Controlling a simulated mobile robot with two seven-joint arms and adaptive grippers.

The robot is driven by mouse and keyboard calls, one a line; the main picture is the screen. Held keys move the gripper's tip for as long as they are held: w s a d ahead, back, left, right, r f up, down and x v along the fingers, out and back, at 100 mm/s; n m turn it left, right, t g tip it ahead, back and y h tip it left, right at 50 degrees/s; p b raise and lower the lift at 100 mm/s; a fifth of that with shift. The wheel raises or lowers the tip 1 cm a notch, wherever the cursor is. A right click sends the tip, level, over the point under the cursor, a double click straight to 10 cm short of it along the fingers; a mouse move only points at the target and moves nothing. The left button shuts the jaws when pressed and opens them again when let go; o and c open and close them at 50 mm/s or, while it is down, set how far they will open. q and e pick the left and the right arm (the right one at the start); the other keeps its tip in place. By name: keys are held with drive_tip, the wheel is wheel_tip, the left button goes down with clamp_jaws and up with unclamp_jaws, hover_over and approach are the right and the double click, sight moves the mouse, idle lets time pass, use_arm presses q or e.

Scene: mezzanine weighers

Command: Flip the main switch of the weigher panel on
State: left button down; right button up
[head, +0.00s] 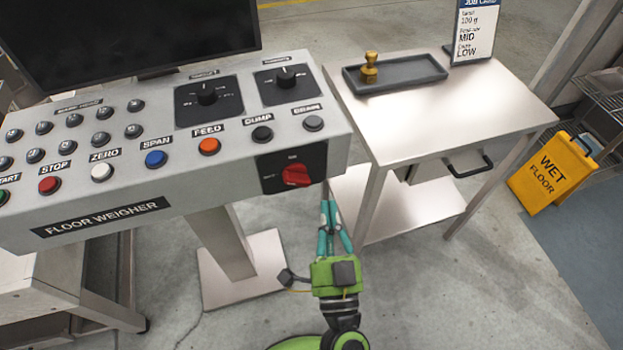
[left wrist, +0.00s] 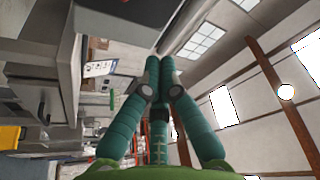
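The weigher panel (head: 110,190) is a light grey console marked FLOOR WEIGHER. Its main switch (head: 296,175) is a red rotary handle on a black plate at the panel's front right corner. The handle lies roughly sideways; the small labels around it are hard to read. My left gripper (head: 327,192) points up the picture with its teal fingertips just right of the switch plate, apart from the red handle. In the left wrist view its fingers (left wrist: 160,68) converge and the tips meet, with nothing seen between them. My right gripper is in neither view.
A steel table (head: 450,115) stands right of the panel, bearing a dark tray (head: 410,78) with a brass weight (head: 369,68) and a job card (head: 476,30). A yellow wet-floor sign (head: 553,172) stands at right. The floor in front is open.

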sight(296, 178)
use_arm(q)
drive_tip(key=b+x, duration=0.1)
drive_tip(key=x, duration=0.8)
drive_tip(key=shift+b, duration=0.4)
drive_tip(key=f+b, duration=0.1)
drive_tip(key=a+f+b, duration=0.1)
drive_tip(key=shift+s+f+b, duration=0.2)
drive_tip(key=shift+f+b, duration=0.1)
drive_tip(key=shift+b, duration=0.05)
drive_tip(key=shift+s+a+f+b, duration=0.2)
drive_tip(key=shift+a+f+b, duration=0.25)
drive_tip(key=shift+b, duration=0.25)
drive_tip(key=shift+r, duration=0.1)
